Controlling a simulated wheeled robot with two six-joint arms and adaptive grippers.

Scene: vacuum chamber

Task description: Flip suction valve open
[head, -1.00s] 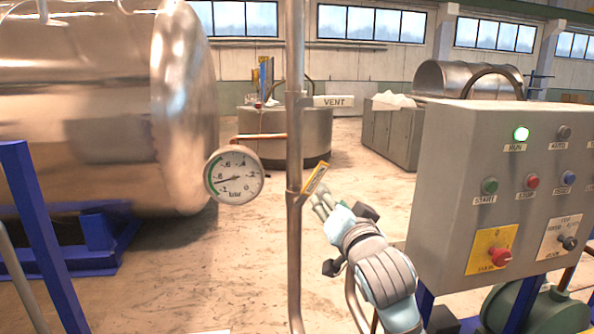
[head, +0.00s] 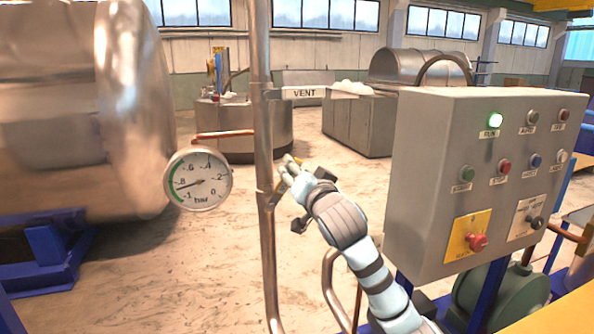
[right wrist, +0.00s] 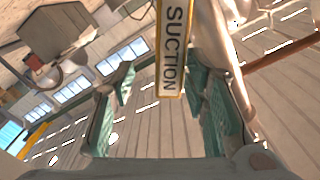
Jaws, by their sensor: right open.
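The suction valve lever is a narrow yellow-edged handle with a white plate reading SUCTION (right wrist: 173,48). In the right wrist view it comes down from the top between my two green-padded fingers, nearer the right one, with gaps showing on both sides. My right gripper (head: 287,174) is open at the lever, close to the pipe. Contact cannot be made out. My left gripper is not in view.
A pressure gauge (head: 198,180) sits left of the pipe, its needle near -0.8 bar. A VENT-labelled handle (head: 304,93) sticks out higher up the pipe. A grey control box (head: 425,180) with a lit green RUN lamp stands at right. The steel chamber (head: 60,110) fills the left.

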